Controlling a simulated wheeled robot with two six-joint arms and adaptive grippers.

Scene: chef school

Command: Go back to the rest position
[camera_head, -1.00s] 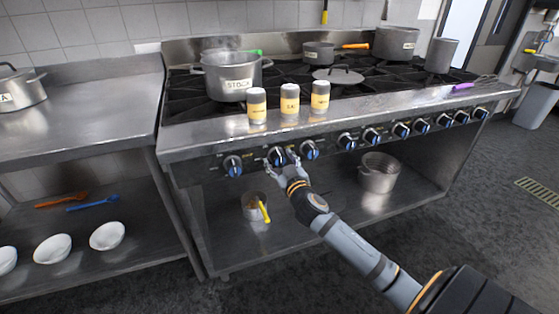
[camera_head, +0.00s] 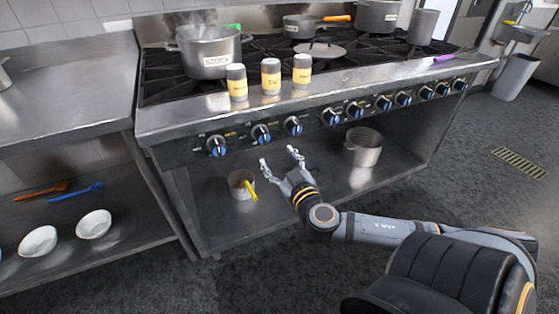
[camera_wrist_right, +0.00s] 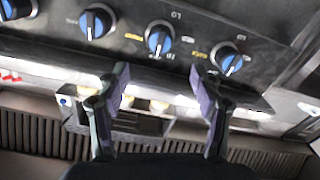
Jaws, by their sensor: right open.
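My right gripper (camera_head: 280,160) is open and empty in the head view, in front of the stove and just below its row of knobs. In the right wrist view its two fingers (camera_wrist_right: 162,85) stand apart with nothing between them. The stove knobs (camera_head: 261,134) are black with blue faces; several also show in the right wrist view (camera_wrist_right: 160,38), beyond the fingertips and apart from them. My left gripper is not in view.
A steaming stock pot (camera_head: 209,52) and three yellow-labelled shakers (camera_head: 271,77) stand on the stove (camera_head: 160,122). Below are a small pot (camera_head: 238,186) with a yellow handle and a larger pot (camera_head: 363,147). White bowls (camera_head: 94,223) sit on the left shelf. Dark floor lies open at right.

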